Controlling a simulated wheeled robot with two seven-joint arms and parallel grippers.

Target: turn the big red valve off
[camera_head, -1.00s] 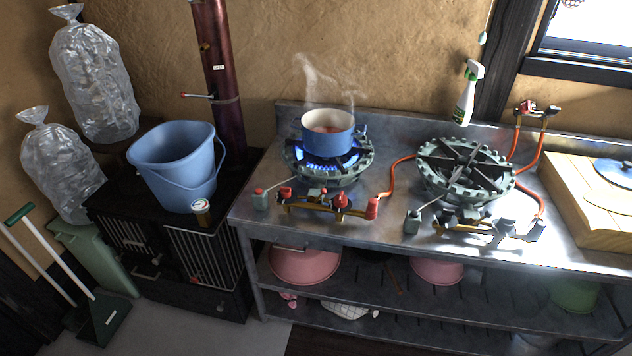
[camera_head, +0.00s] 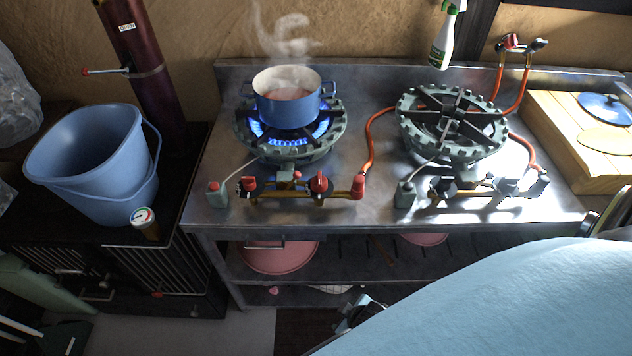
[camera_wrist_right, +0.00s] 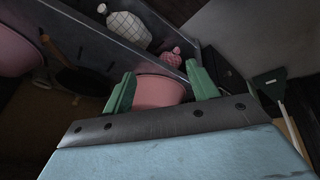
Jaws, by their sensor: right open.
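The left burner (camera_head: 290,148) burns with a blue flame under a steaming blue pot (camera_head: 287,103). My right gripper shows in the right wrist view (camera_wrist_right: 161,88) with green fingers apart and nothing held, facing the lower shelf. In the head view my pale blue right arm covers the lower right, well below and to the right of the knobs. My left gripper is out of view.
A second, unlit burner (camera_head: 453,125) stands to the right, with orange hoses behind. A blue bucket (camera_head: 90,160) and a small gauge (camera_head: 145,222) sit at the left. The steel counter edge (camera_head: 370,225) runs below the knobs. A pink bowl (camera_head: 275,256) is on the shelf underneath.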

